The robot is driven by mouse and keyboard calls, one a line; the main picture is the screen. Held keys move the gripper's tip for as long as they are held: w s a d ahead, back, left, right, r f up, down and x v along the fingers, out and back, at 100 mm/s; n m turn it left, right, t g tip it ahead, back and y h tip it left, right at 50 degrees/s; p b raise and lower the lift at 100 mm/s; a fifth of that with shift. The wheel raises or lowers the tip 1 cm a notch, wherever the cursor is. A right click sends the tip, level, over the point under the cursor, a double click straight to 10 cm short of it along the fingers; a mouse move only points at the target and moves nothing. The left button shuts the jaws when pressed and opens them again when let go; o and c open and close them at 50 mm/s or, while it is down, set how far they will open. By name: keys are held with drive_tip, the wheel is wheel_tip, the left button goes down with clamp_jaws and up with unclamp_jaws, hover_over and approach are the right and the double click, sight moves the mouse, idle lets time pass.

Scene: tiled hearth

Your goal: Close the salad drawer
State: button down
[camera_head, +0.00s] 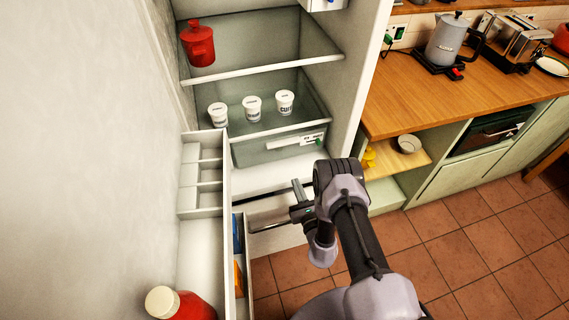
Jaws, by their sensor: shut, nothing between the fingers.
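The salad drawer (262,151) is a clear, greenish bin low in the open fridge, under the lowest glass shelf. Its front has a white label strip at the right. The drawer front sits close below the shelf's front edge; I cannot tell exactly how far it stands out. My gripper (298,186) is shut and empty. It is in front of and below the drawer, near the fridge's bottom edge, with its tips pointing toward the fridge. It looks apart from the drawer front.
The fridge door (202,215) stands open at the left, with a red bottle (190,308) in it. Several white pots (252,106) and a red canister (198,45) are on the shelves. A wooden counter (420,90) is at the right. The tiled floor (470,235) is clear.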

sight(284, 149)
drive_tip(key=b+x, duration=0.2)
drive_tip(key=x, duration=0.2)
drive_tip(key=b+x, duration=0.1)
drive_tip(key=x, duration=0.4)
drive_tip(key=b+x, duration=0.2)
drive_tip(key=x, duration=0.3)
drive_tip(key=shift+d+f+b, duration=0.35)
drive_tip(key=shift+f, duration=0.05)
drive_tip(key=shift+w+a+r, duration=0.1)
drive_tip(key=shift+w, duration=0.25)
